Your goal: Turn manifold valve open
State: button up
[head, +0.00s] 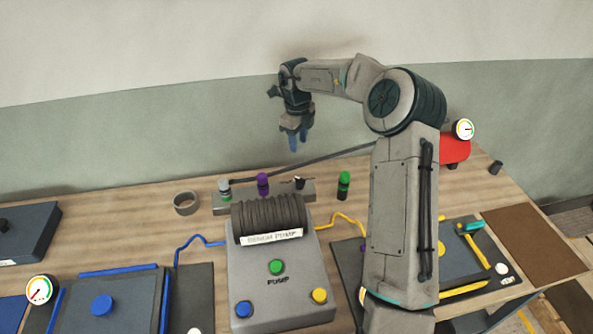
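A grey manifold block (250,203) lies on the wooden bench behind the pump. On it stand a grey-topped fitting (224,188), a purple-capped fitting (263,183) and a small dark valve handle (299,182) with a pale part. The handle's exact angle is too small to tell. My gripper (296,141) points down in the air above the manifold, apart from it, with blue fingertips. Nothing shows between the fingers, but their gap is not clear from this side.
The bench pump (277,291) with a dark coiled hose (268,216) stands in front of the manifold. A green-capped bottle (344,185) stands right of it, a tape ring (186,203) left. Moulds lie at both sides. A red tank (455,150) stands behind my arm.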

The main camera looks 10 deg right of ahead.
aim_at(297, 177)
jog(key=f+p, duration=0.1)
jog(key=f, duration=0.6)
jog(key=f+p, duration=0.1)
jog(key=f, duration=0.6)
jog(key=shift+s+a+p, duration=0.15)
jog(key=shift+s+p, duration=0.05)
jog(key=shift+p, duration=0.15)
grip_shut()
jog(key=shift+a, duration=0.15)
jog(key=c, duration=0.8)
grip_release()
